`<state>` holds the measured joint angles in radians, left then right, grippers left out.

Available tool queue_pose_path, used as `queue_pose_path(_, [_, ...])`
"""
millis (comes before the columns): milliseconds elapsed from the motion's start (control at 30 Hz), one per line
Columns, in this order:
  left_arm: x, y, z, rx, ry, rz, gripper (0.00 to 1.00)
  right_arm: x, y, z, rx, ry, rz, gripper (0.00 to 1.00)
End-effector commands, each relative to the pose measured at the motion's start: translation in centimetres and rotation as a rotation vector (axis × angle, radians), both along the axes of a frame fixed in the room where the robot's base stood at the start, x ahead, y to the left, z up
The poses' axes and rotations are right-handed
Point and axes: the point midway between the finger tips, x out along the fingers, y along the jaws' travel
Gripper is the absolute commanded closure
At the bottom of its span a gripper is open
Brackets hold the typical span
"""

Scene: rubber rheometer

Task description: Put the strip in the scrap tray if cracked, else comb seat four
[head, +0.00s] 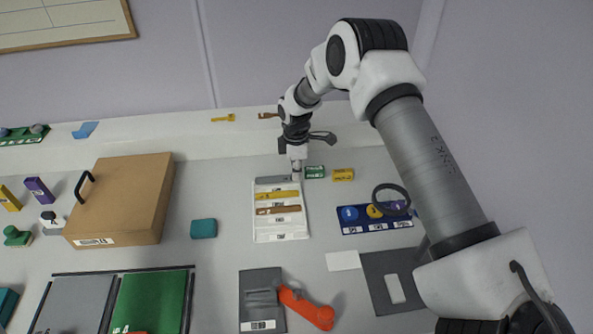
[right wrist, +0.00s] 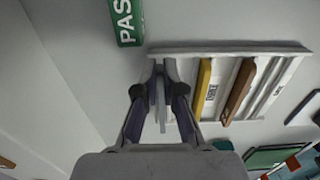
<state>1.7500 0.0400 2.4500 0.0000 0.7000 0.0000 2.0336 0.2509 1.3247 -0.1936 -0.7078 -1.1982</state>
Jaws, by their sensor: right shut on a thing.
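A white slotted comb rack (head: 281,234) lies in the middle of the table. It holds a yellow strip (head: 277,195) and a brown strip (head: 278,210). A grey strip (head: 271,180) lies along the rack's far end. My right gripper (head: 296,174) points down at the right end of this grey strip and is shut on it. I cannot tell whether the strip is cracked. My left gripper is not in view.
A green PASS block (head: 315,172) and a yellow block (head: 342,175) stand right of my gripper. A blue holder with discs (head: 349,228), a brown box (head: 120,200), a teal block (head: 203,228) and an orange-handled tool (head: 308,307) lie around. I cannot identify the scrap tray surely.

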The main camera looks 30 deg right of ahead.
Motion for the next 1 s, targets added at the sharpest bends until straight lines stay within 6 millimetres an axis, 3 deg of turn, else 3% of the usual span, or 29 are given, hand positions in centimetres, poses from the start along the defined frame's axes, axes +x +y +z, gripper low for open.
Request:
queue_pose_path(433, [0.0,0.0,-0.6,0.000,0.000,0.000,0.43,0.0,0.0,-1.0,0.000,0.000,0.000,1.00])
queue_pose_path(533, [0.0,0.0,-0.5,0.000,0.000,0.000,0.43,0.0,0.0,-0.9,0.000,0.000,0.000,0.65])
queue_pose_path(867, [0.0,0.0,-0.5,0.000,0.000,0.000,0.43,0.0,0.0,-0.7,0.000,-0.001,0.000,0.64])
queue_pose_path(1000, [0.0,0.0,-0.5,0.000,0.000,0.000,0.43,0.1,0.0,0.9,0.000,-0.004,-0.001,0.64])
